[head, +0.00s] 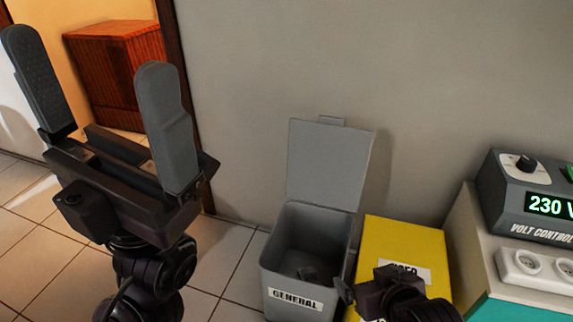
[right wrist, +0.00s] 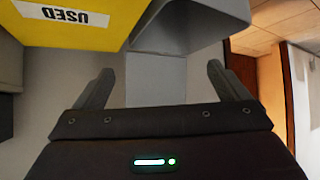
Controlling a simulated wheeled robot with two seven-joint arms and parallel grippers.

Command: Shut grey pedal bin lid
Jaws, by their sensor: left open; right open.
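The grey pedal bin (head: 292,298), labelled GENERAL, stands on the floor against the wall. Its lid (head: 327,165) is open and stands upright at the back. In the right wrist view the picture is upside down; the grey lid (right wrist: 156,80) shows beyond and between the fingers, with the bin body (right wrist: 195,22) at the top. My right gripper (right wrist: 157,82) is open and empty. In the head view it shows low, in front of the yellow bin and beside the grey bin's right side. My left gripper (head: 90,55) is open, raised at the left, away from the bin.
A yellow bin (head: 405,240) labelled USED stands right of the grey bin, close to it. A volt control unit (head: 530,195) and a white socket strip (head: 535,268) are at the right. A wooden cabinet (head: 118,70) shows through the doorway. Tiled floor (head: 222,255) is clear left of the bin.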

